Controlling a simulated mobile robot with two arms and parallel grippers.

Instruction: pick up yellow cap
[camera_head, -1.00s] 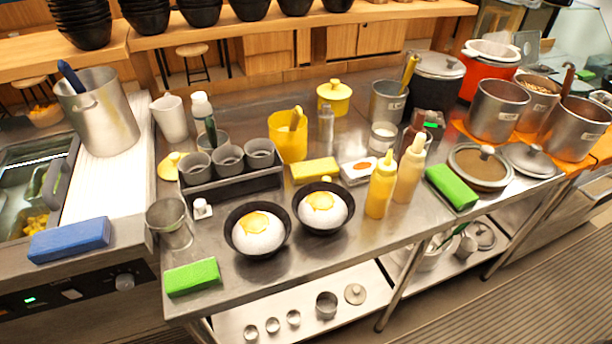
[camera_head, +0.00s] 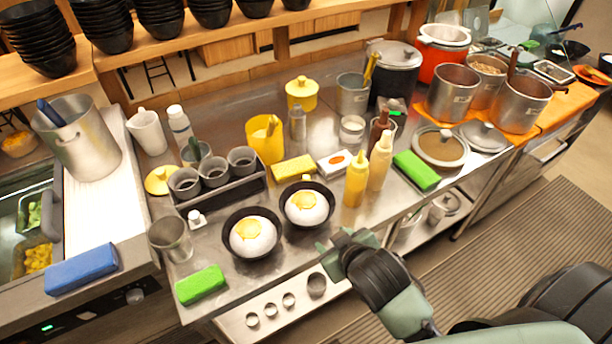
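A yellow cap (camera_head: 161,180), lid-shaped with a small knob, lies on the steel counter at the left, beside the rack of grey cups. A similar yellow lid (camera_head: 301,86) sits on the yellow pot (camera_head: 302,100) further back. My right gripper (camera_head: 330,246) is in the head view at the counter's front edge, right of the two bowls and well apart from the cap. It holds nothing that I can see; its finger opening is unclear. My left gripper is not in view.
Two black bowls (camera_head: 252,259) with rice and egg, a cup rack (camera_head: 221,194), a metal cup (camera_head: 171,238) and a green sponge (camera_head: 201,284) stand near the cap. Squeeze bottles (camera_head: 356,180) stand just behind my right gripper.

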